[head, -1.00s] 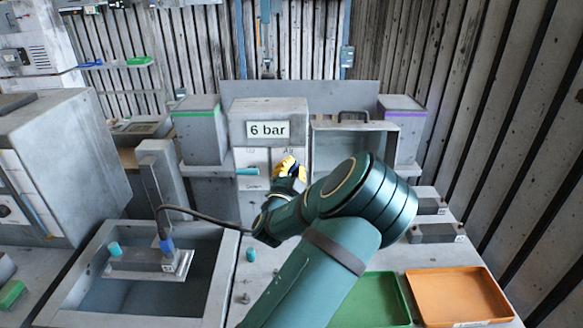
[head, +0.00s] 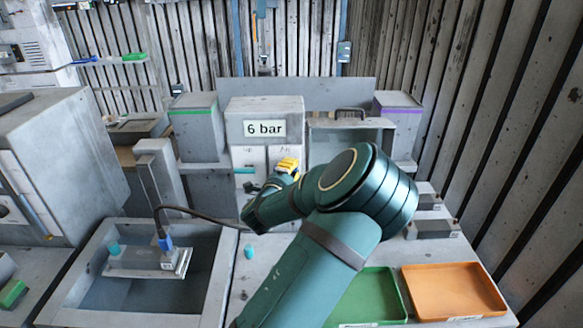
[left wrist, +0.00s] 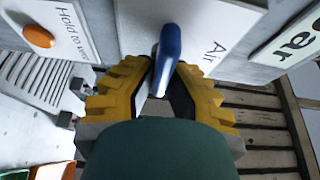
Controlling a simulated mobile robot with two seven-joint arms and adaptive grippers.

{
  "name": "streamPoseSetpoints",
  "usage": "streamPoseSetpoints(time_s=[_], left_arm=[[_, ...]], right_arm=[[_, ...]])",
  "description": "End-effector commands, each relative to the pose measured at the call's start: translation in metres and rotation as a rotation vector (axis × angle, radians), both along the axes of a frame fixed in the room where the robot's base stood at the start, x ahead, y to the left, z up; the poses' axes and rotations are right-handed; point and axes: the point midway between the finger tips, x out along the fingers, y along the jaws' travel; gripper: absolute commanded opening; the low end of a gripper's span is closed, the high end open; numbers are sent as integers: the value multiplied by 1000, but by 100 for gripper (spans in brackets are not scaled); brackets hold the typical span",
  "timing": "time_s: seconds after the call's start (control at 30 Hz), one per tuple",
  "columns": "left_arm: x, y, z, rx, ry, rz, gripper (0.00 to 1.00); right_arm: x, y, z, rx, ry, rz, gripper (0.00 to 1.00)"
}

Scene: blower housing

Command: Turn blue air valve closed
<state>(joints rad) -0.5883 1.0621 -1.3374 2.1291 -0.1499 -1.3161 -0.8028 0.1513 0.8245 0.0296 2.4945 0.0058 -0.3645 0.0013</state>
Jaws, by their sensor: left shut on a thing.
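The blue air valve handle (left wrist: 168,52) stands out from a white panel marked "Air" (left wrist: 212,47) in the left wrist view. My left gripper (left wrist: 163,78) has its yellow fingers on either side of the handle and is shut on it. In the head view my left gripper (head: 287,166) is at the front of the grey cabinet (head: 262,112) under the "6 bar" display (head: 265,128). The gripper hides the blue handle there. My right gripper is not in view.
A teal handle (head: 244,171) sits on the panel left of my gripper. An orange button (left wrist: 38,36) shows beside the Air panel. A grey basin (head: 88,303) is at left; green (head: 390,310) and orange (head: 455,292) trays lie at front right.

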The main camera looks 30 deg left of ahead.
Motion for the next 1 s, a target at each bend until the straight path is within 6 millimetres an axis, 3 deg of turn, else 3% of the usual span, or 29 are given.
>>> streamPoseSetpoints(time_s=[0.6, 0.63, 0.7, 1.0], left_arm=[[0, 1, 1, 36, 17, 1, 0], [1, 1, 1, 36, 17, 1, 20], [1, 1, 1, 35, 18, 1, 42], [0, 0, 0, 33, 19, 1, 42]], right_arm=[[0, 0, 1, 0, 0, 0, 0], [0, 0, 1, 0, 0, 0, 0], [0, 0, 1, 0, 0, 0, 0], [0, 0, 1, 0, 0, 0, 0]])
